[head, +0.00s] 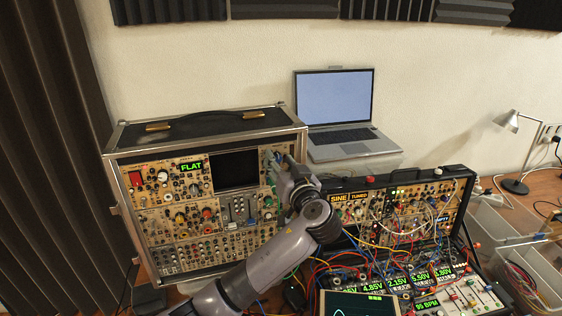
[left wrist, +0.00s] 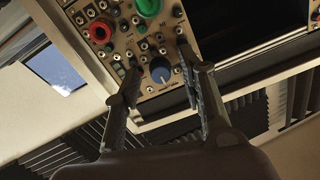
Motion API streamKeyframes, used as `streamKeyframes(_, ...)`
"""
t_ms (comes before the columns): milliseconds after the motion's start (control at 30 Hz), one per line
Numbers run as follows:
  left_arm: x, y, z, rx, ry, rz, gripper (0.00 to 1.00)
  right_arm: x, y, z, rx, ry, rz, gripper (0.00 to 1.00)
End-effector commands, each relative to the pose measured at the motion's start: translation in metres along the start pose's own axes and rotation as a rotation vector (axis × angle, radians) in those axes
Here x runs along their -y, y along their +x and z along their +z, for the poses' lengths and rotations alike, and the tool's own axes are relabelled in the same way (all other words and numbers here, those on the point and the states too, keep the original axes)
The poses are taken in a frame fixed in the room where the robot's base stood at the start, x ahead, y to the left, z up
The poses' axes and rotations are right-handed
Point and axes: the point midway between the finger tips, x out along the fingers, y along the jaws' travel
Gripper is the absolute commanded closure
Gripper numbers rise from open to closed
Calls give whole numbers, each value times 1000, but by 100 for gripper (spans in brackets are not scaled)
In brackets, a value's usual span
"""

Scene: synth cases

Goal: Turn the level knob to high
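A blue-grey round knob (left wrist: 160,70) with a pale pointer line sits on a tan panel in the left wrist view. I cannot read its label, so I cannot tell for sure that it is the level knob. My left gripper (left wrist: 158,60) is open, with one finger on each side of this knob and gaps visible between. In the head view my left gripper (head: 277,163) is at the right edge of the left synth case (head: 215,138), and the arm hides the panel there. My right gripper is not in view.
A red knob (left wrist: 101,32) and a green knob (left wrist: 148,6) are close by on the same panel. A second synth case (head: 455,182) with many patch cables stands to the right. An open laptop (head: 335,100) is behind, and a lamp (head: 509,122) is far right.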

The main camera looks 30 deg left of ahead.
Motion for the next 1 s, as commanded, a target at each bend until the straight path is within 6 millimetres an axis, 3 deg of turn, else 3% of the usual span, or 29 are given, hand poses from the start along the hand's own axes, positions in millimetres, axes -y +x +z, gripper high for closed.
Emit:
streamKeyframes(600, 0, -1, 0, 0, 0, 0, 100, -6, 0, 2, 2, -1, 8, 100)
streamKeyframes(1000, 0, -1, 0, 0, 24, 0, 100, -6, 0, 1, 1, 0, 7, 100)
